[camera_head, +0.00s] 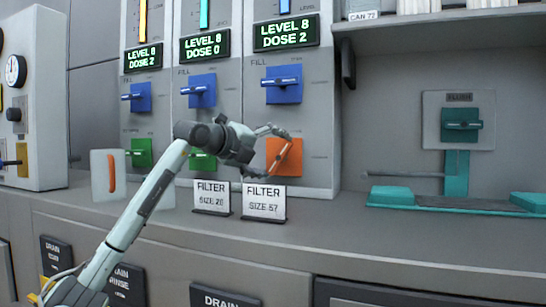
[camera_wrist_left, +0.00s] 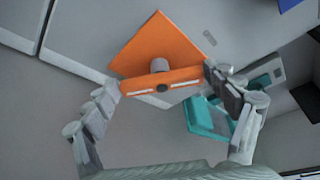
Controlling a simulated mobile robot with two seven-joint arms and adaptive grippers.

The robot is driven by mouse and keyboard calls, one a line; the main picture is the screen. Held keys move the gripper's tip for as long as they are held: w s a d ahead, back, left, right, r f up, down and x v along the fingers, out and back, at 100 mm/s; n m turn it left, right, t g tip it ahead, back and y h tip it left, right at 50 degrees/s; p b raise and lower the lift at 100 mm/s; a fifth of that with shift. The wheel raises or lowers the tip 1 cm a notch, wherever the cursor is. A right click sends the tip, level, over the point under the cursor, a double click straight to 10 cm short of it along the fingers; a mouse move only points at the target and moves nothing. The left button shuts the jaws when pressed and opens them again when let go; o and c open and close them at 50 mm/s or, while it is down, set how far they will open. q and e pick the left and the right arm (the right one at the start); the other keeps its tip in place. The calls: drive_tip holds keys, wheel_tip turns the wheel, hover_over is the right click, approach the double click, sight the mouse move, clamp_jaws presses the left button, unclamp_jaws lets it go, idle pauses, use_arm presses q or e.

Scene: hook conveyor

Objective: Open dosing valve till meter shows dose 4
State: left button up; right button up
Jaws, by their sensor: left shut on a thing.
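The orange dosing valve (camera_head: 293,158) is on the third panel from the left, under a blue fill valve (camera_head: 284,85). The meter (camera_head: 286,33) above it reads LEVEL 8, DOSE 2. My left gripper (camera_head: 281,151) is at the orange valve, one finger above and one below its handle. In the left wrist view, the orange handle (camera_wrist_left: 160,80) lies between the fingers, at an angle to its square orange plate (camera_wrist_left: 155,42). The gripper is shut on the handle ends. My right gripper is not in view.
Two other meters read LEVEL 8: the left (camera_head: 142,57) DOSE 2, the middle (camera_head: 205,45) DOSE 0. Green valves (camera_head: 141,154) sit low on those panels. Filter signs (camera_head: 264,201) stand on the counter below. A teal fixture (camera_head: 462,126) is at right.

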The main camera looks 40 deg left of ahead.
use_arm(q)
drive_tip(key=o, duration=1)
drive_tip(key=shift+s, duration=0.1)
drive_tip(key=v, duration=1.2)
drive_tip(key=shift+r, duration=0.1)
